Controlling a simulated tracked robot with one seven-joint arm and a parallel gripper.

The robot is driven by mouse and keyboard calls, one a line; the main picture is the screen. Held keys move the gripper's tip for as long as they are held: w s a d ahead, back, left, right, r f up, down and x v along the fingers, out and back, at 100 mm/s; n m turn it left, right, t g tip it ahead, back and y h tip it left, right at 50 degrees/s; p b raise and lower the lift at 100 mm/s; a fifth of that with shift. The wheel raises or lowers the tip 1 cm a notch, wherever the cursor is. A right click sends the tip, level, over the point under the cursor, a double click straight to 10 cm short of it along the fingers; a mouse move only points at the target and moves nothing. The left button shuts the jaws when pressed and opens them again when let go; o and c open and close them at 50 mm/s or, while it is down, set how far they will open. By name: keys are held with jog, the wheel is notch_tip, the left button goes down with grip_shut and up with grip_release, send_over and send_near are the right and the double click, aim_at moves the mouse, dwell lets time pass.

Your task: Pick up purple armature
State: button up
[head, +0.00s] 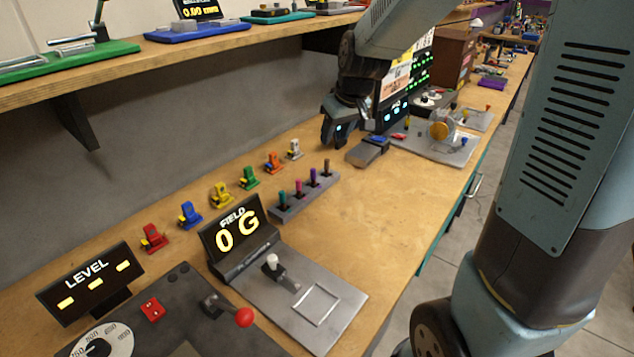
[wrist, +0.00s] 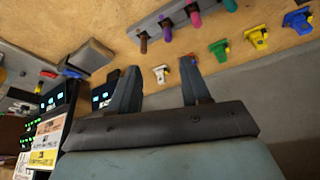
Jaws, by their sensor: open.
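The purple armature (head: 313,177) is a small upright peg in a grey slotted rack (head: 290,207) on the bench. It stands between a pink peg (head: 299,187) and a brown peg (head: 326,166), with a teal peg (head: 283,198) at the near end. The purple armature also shows near the top of the wrist view (wrist: 166,31). My gripper (head: 341,133) is open and empty above the bench, beyond the brown end of the rack. In the wrist view, the pegs lie past my open fingertips (wrist: 159,68).
A row of coloured clips, including a white one (head: 294,149) and an orange one (head: 273,163), runs left of the rack. A grey block (head: 367,152) lies right of my gripper. The FIELD display (head: 232,229) stands nearer. Bench right of the rack is clear.

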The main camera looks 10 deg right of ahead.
aim_at(314, 169)
jog(key=x, duration=0.8)
jog(key=w+a+x, duration=0.1)
jog(key=x, duration=0.4)
jog(key=shift+w+a+r, duration=0.1)
jog(key=shift+r, duration=0.3)
jog(key=shift+s+a+x, duration=0.1)
jog(key=shift+a+x, duration=0.1)
jog(key=shift+x, duration=1.1)
jog(key=shift+s+a+x, duration=0.15)
jog(key=shift+a+x, duration=0.05)
jog(key=shift+x, duration=1.1)
grip_shut()
